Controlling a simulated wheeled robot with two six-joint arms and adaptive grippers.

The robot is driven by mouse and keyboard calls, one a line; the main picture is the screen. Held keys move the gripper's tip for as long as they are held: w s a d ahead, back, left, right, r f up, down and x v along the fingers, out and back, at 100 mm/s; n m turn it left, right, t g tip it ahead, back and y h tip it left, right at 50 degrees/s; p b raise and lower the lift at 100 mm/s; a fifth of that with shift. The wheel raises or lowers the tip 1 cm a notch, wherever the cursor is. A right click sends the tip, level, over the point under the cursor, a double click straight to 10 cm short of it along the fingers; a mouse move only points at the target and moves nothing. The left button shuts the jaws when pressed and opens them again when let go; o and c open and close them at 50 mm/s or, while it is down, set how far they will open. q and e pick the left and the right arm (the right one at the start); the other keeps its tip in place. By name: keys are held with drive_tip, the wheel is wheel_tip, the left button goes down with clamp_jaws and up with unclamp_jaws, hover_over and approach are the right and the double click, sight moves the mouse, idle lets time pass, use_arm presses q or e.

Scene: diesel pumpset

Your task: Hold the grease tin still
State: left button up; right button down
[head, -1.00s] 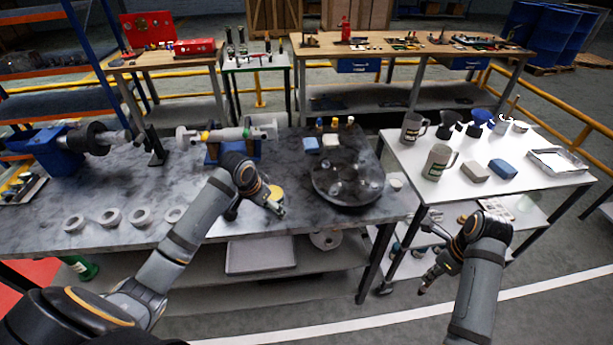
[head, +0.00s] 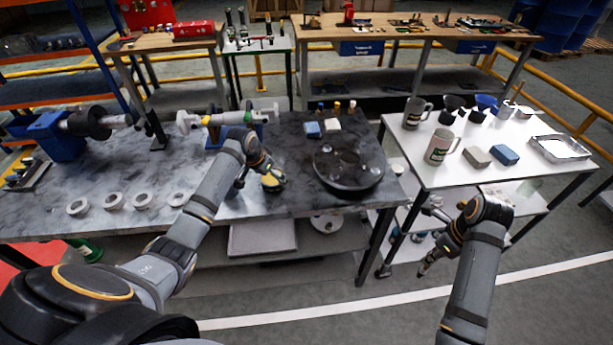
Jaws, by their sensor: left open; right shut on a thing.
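The grease tin, which I take to be the small round yellow thing (head: 273,184), stands on the grey marbled bench near its front middle. My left gripper (head: 262,172) is open, right at the tin on its left and upper side, and dark finger parts hide some of it. I cannot tell whether the fingers touch it. My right gripper (head: 436,248) is low in front of the white table, shut on a slim dark tool (head: 426,265) that points down and left. The tool is small and partly hidden.
A dark round tray (head: 348,190) lies right of the tin. Several pale rings (head: 142,200) lie along the front left. A shaft assembly (head: 225,118) stands behind. The white table (head: 405,140) holds mugs, blocks and a metal tray (head: 560,148).

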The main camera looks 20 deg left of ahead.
use_arm(q)
drive_tip(key=shift+x, duration=1.1)
drive_tip(key=shift+c, duration=0.3)
drive_tip(key=shift+c, duration=0.4)
drive_tip(key=c, duration=1.3)
